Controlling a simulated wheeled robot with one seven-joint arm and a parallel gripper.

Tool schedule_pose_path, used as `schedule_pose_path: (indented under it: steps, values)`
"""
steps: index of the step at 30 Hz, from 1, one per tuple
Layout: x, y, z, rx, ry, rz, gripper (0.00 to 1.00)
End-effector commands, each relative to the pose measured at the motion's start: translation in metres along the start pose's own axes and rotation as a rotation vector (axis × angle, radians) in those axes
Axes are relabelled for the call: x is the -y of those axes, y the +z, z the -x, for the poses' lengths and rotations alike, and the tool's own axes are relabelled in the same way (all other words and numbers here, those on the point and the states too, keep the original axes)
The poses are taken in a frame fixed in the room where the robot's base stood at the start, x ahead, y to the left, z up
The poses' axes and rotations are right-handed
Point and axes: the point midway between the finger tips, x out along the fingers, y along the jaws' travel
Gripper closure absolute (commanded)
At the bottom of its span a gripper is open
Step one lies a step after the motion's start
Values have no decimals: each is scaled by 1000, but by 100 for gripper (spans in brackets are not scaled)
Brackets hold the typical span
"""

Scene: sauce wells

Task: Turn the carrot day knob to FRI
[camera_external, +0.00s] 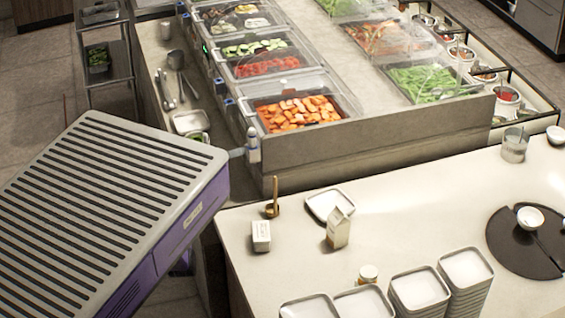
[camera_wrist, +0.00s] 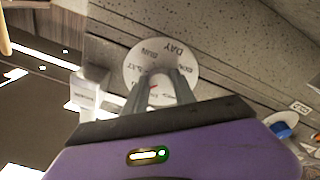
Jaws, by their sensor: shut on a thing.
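The day dial (camera_wrist: 150,50) is a white disc with "DAY" and short day names around its rim, in the middle of the wrist view. My gripper (camera_wrist: 164,86) reaches onto its middle, its two grey fingers shut on the knob, which the fingers mostly hide. A small red mark shows beside the left finger; I cannot tell which day it points to. In the external view the diced carrots (camera_external: 300,112) fill the front pan of the counter. The dial and my fingers are not clearly seen there.
A white fitting (camera_wrist: 88,92) stands just left of the dial in the wrist view. A blue knob (camera_wrist: 284,129) is at the right. In the external view, a worktop (camera_external: 410,215) at the front right holds a carton (camera_external: 338,228) and stacked trays (camera_external: 420,288).

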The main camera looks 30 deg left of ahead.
Motion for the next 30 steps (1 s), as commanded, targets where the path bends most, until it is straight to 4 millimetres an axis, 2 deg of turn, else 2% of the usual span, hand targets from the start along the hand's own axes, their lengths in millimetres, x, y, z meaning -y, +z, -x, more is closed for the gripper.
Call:
schedule_pose_path:
  steps: [17, 18, 21, 30]
  values:
    - [1, 1, 1, 5, 1, -34, 100]
    - [1, 1, 1, 5, 1, -33, 66]
    - [1, 1, 1, 4, 1, -34, 47]
    - [0, 0, 1, 3, 2, -34, 47]
